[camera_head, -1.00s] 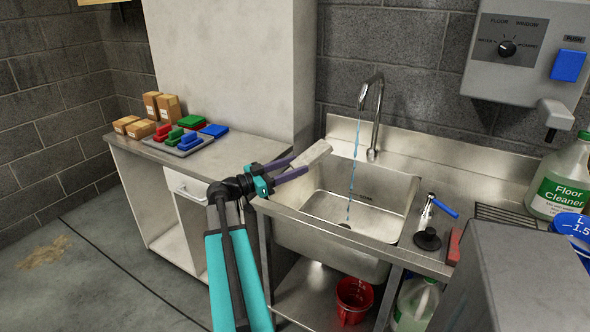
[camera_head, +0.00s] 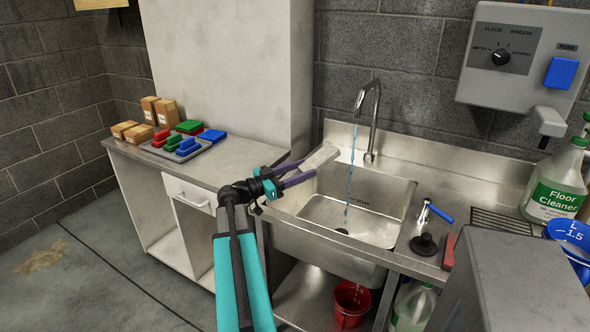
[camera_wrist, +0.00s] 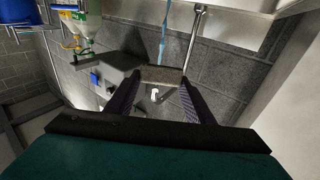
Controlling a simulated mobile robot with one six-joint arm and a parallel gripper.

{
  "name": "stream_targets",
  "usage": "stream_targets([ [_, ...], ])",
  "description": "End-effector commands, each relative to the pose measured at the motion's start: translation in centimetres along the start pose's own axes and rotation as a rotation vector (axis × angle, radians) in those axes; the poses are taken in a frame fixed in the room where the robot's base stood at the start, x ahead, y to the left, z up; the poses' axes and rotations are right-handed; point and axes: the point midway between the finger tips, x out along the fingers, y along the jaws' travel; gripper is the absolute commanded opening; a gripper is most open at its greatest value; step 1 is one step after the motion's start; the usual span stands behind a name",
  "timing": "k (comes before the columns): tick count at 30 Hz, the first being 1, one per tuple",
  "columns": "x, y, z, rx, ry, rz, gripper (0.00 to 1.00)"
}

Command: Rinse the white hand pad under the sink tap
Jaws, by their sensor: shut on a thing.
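The white hand pad (camera_head: 321,157) is a pale block held at the fingertips of my gripper (camera_head: 303,172), above the left rim of the sink basin (camera_head: 378,213). In the wrist view the pad (camera_wrist: 161,75) shows as a dark block between the two fingers of my gripper (camera_wrist: 158,92). The tap (camera_head: 374,105) is a curved metal spout behind the basin. A thin blue water stream (camera_head: 349,190) falls from it into the basin. The pad is left of the stream, and a small gap shows between them in the head view.
A tray (camera_head: 205,148) with red, green and blue pads and several cardboard boxes (camera_head: 160,110) stand on the left counter. A black-based tool with a blue lever (camera_head: 424,240) and a floor cleaner bottle (camera_head: 556,185) are right of the basin. A red bucket (camera_head: 351,305) sits below.

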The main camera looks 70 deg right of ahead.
Motion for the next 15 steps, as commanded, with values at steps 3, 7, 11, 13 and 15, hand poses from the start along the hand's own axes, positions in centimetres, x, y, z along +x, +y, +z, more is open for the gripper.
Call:
stream_targets([
  [3, 1.3, -0.1, -0.2, -0.001, 0.000, 0.000, 0.22],
  [7, 2.1, -0.1, 0.0, -0.001, 0.000, 0.000, 0.22],
  [11, 2.8, -0.1, 0.1, 0.000, 0.000, 0.000, 0.22],
  [13, 3.2, -0.1, 0.1, 0.000, 0.000, 0.000, 0.22],
  [15, 3.6, -0.1, 0.2, 0.000, 0.000, 0.000, 0.22],
])
